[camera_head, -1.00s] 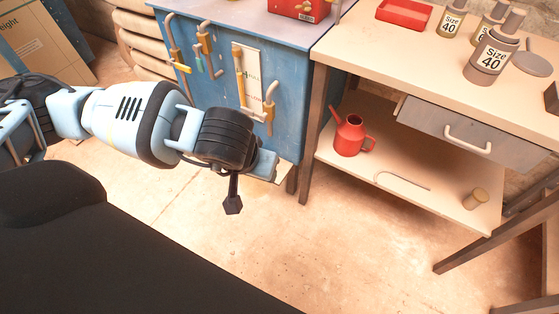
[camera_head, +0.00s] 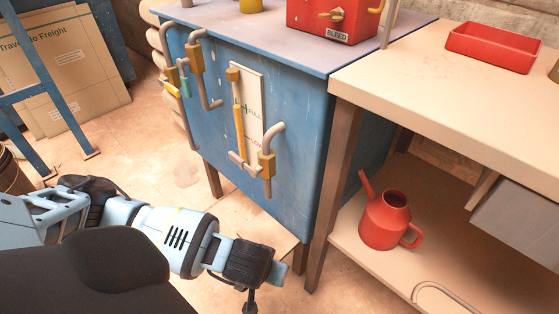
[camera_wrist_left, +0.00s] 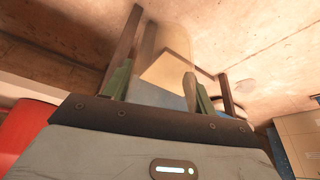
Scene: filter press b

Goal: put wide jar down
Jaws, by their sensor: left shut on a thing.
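My left gripper (camera_wrist_left: 162,72) is shut on a clear, see-through thing, seemingly the wide jar (camera_wrist_left: 165,38), in the left wrist view. The jar's outline is faint and blurred, and the background shows through it. In the head view my left gripper (camera_head: 278,272) is low in the middle, in front of the blue cabinet and left of the wooden bench's leg. The jar cannot be made out clearly there. My right gripper is not in view.
The blue cabinet (camera_head: 306,150) carries pipes and valves on its front and a red box (camera_head: 333,20) on top. The wooden bench (camera_head: 440,90) holds a red tray (camera_head: 493,47). A red watering can (camera_head: 390,218) stands on its lower shelf. The near bench top is clear.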

